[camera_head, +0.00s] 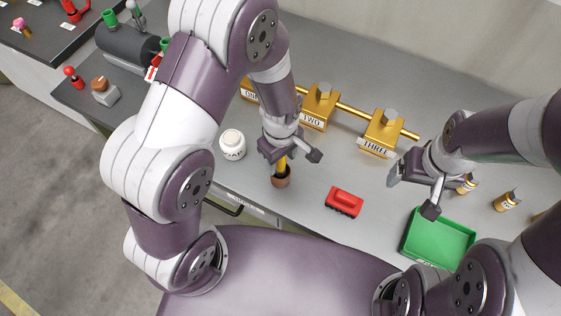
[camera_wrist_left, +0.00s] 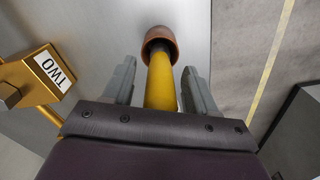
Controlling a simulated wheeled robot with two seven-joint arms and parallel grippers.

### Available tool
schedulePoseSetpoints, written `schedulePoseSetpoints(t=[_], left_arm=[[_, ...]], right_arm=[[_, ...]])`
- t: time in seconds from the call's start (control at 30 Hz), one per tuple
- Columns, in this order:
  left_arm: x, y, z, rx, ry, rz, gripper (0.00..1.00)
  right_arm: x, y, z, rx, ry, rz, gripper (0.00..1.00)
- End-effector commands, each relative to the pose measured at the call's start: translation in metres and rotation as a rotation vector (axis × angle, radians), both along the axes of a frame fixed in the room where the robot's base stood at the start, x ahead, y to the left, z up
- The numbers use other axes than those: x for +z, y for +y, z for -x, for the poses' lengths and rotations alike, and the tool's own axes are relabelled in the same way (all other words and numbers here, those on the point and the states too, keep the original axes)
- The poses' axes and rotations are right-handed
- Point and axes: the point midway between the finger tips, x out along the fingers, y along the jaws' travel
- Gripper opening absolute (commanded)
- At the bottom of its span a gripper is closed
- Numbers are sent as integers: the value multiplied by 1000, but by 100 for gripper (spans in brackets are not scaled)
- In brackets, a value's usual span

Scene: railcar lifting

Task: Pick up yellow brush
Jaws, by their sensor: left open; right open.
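The yellow brush (camera_head: 282,165) stands upright in a small brown cup (camera_head: 281,181) on the grey table. My left gripper (camera_head: 289,157) is above the cup, with the yellow handle between its fingers. In the left wrist view the yellow brush (camera_wrist_left: 161,82) runs between the two open fingers of my left gripper (camera_wrist_left: 160,82), with a gap on each side. The brown cup (camera_wrist_left: 158,39) is just beyond the fingertips there. My right gripper (camera_head: 411,195) is open and empty above the table, near the green tray.
A green tray (camera_head: 438,241) is at the front right. Gold blocks labelled TWO (camera_head: 319,106) and THREE (camera_head: 382,133) sit on a gold rail behind.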

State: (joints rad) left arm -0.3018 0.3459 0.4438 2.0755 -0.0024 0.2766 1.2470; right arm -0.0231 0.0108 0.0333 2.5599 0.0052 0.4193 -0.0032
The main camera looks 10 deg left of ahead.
Motion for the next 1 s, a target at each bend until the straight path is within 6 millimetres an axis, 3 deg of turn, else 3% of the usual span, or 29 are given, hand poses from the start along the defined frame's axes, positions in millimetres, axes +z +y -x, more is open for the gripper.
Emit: schedulePoseSetpoints(t=[0.13,0.3,0.63,1.0], left_arm=[[0,0,0,0,-1,1,54],[0,0,0,0,-1,1,0],[7,0,-1,0,-3,1,0],[89,-1,-2,0,-5,2,0]], right_arm=[[0,0,0,0,0,0,86],[0,0,0,0,0,0,86],[-2,0,0,0,0,0,86],[-10,0,0,0,0,0,86]])
